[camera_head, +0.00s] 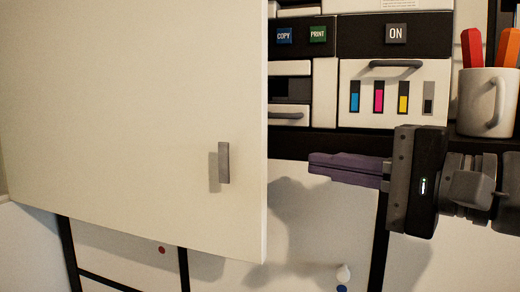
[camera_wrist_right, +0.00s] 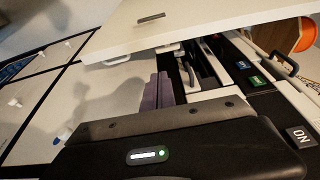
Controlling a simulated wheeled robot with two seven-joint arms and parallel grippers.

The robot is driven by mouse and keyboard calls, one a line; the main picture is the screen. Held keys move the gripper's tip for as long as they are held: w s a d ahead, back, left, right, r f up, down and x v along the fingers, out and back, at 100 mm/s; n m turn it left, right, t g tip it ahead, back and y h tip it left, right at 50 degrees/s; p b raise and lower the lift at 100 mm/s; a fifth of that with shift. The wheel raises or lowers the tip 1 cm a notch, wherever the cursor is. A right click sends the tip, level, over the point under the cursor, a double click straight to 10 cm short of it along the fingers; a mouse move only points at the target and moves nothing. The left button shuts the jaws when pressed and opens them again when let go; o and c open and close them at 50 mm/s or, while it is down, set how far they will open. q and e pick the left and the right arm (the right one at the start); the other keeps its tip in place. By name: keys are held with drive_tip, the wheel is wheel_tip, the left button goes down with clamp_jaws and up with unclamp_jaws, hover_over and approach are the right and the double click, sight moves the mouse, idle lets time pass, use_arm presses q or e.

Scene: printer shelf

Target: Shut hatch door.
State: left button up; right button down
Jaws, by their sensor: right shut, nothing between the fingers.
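The hatch door (camera_head: 130,110) is a large off-white panel that fills the left half of the head view. It stands open, swung out in front of the shelf, with a small grey handle (camera_head: 224,163) near its right edge. The door also shows at the top of the right wrist view (camera_wrist_right: 190,22). My right gripper (camera_head: 312,163) has purple fingers, shut and empty, pointing left towards the door's free edge. In the head view a gap shows between the fingertips and that edge. My left gripper is not in view.
The printer (camera_head: 405,95) with a drawer handle and ink gauges stands on the shelf behind my right gripper. A white mug (camera_head: 487,103) holding red and orange items stands at the right. White panels (camera_head: 325,220) with small knobs lie below the shelf.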

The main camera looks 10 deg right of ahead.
sight(269, 156)
drive_tip(key=p+x, duration=0.2)
drive_tip(key=x, duration=0.6)
drive_tip(key=shift+w+a+r, duration=0.1)
drive_tip(key=shift+w+a, duration=0.1)
drive_tip(key=shift+a, duration=0.2)
drive_tip(key=shift+w+a, duration=0.3)
drive_tip(key=shift+w, duration=0.05)
